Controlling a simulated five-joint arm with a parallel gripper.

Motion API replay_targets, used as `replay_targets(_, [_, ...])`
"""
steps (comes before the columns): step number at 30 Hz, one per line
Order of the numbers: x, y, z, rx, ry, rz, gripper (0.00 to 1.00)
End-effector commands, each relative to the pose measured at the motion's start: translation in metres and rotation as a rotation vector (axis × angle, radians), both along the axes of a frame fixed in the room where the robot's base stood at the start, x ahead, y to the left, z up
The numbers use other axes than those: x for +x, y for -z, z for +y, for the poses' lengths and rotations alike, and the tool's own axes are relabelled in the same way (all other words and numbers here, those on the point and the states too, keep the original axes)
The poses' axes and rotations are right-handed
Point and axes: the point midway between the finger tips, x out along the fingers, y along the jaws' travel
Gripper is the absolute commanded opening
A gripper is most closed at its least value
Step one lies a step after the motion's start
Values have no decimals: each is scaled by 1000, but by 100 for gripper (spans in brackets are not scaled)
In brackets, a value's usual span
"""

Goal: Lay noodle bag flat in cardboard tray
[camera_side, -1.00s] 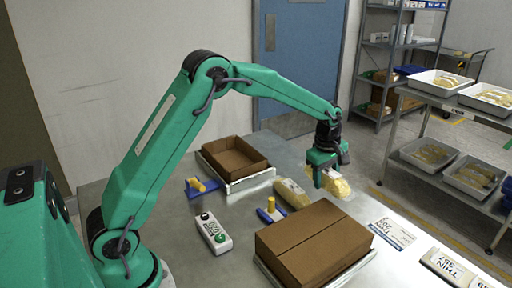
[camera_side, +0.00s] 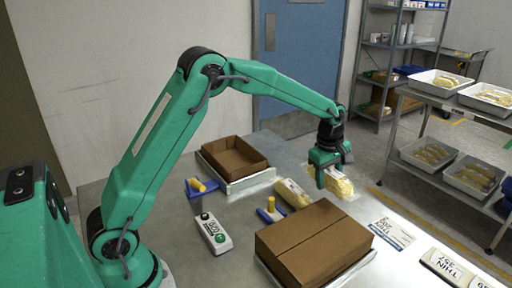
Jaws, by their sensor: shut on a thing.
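My gripper (camera_side: 322,181) is shut on a yellow noodle bag (camera_side: 339,184), over the table to the right of the open tray. The gripper hides part of the bag, and I cannot tell whether it touches the table. A second noodle bag (camera_side: 291,193) lies on the table just left of my gripper. The open cardboard tray (camera_side: 236,141) stands at the back left of the table and looks empty, though its near wall hides some of the floor.
A closed cardboard box (camera_side: 316,243) stands at the front. Blue brackets with yellow posts (camera_side: 270,210) and a button box (camera_side: 213,232) lie between it and the tray. White labelled blocks (camera_side: 446,266) are at right. Shelves with noodle trays (camera_side: 440,82) stand behind.

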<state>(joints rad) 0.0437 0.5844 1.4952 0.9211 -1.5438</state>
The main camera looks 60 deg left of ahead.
Motion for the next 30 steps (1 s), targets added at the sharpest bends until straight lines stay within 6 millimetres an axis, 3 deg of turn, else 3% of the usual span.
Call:
replay_targets(5, [4, 0, 23, 5, -9, 0, 20])
replay_targets(11, [9, 1, 74, 15, -20, 1, 20])
replay_targets(20, [3, 3, 177, 38, -39, 10, 20])
replay_targets(30, [-28, 6, 292, 58, -59, 24, 20])
